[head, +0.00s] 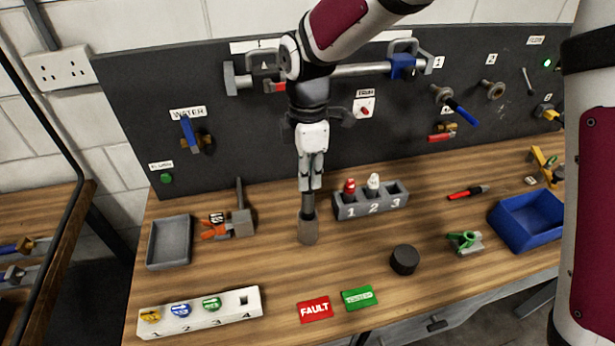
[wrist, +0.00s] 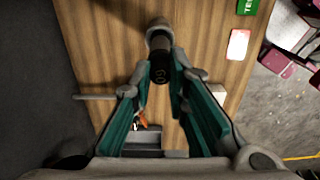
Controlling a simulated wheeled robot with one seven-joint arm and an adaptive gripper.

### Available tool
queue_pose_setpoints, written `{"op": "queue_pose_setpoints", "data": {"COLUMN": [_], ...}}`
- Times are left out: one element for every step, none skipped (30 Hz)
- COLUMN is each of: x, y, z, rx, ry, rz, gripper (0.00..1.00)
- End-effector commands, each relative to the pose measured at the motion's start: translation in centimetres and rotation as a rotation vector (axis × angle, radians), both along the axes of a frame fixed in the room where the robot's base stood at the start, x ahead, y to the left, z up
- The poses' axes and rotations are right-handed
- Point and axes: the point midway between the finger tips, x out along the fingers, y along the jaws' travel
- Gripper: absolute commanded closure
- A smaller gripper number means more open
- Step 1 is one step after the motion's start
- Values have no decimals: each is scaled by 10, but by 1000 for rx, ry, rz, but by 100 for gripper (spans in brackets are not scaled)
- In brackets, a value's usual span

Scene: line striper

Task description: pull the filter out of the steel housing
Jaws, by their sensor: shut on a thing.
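A dark cylinder, which looks like the filter (head: 307,206), stands upright in the middle of the bench. In the wrist view its black end with pale marks (wrist: 159,73) lies between my fingertips. Below it is a grey-brown round cup, which looks like the steel housing (head: 308,232); it also shows in the wrist view (wrist: 158,40). My gripper (head: 306,188) points straight down, shut on the upper part of the filter; its teal-lined fingers (wrist: 160,82) are on either side. The filter's lower end is hidden, and I cannot tell how deep it sits.
A grey block with a handle (head: 243,222) stands to the left, a numbered rack (head: 372,209) to the right. A black puck (head: 404,260), a red FAULT card (head: 315,309) and a green card (head: 359,297) lie nearer. A grey tray (head: 169,243) is at left.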

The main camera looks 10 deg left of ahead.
Motion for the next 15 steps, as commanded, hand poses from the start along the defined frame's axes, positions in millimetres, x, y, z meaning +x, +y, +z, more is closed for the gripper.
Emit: {"op": "queue_pose_setpoints", "data": {"x": [0, 0, 0, 1, 1, 0, 0, 0, 0, 0, 0, 0, 0, 0, 0], "y": [0, 0, 0, 0, 0, 0, 0, 0, 0, 0, 0, 0, 0, 0, 0], "z": [3, 4, 6, 7, 9, 11, 12, 13, 15, 16, 18, 19, 20, 21, 22], "rx": [1, 1, 2, 2, 2, 2, 1, 0, 0, 0, 0, 0, 0, 0, 0], "ry": [-2, -2, -1, -1, -1, -1, -2, -1, -1, -1, -1, -1, -1, -1, -1], "rz": [0, -1, -1, -1, -1, -1, -1, -1, -1, -1, -1, -1, -1, -1, -1], "gripper": [100, 100, 100, 100, 100, 100, 100, 100, 100, 100, 100, 100, 100, 100, 100]}}
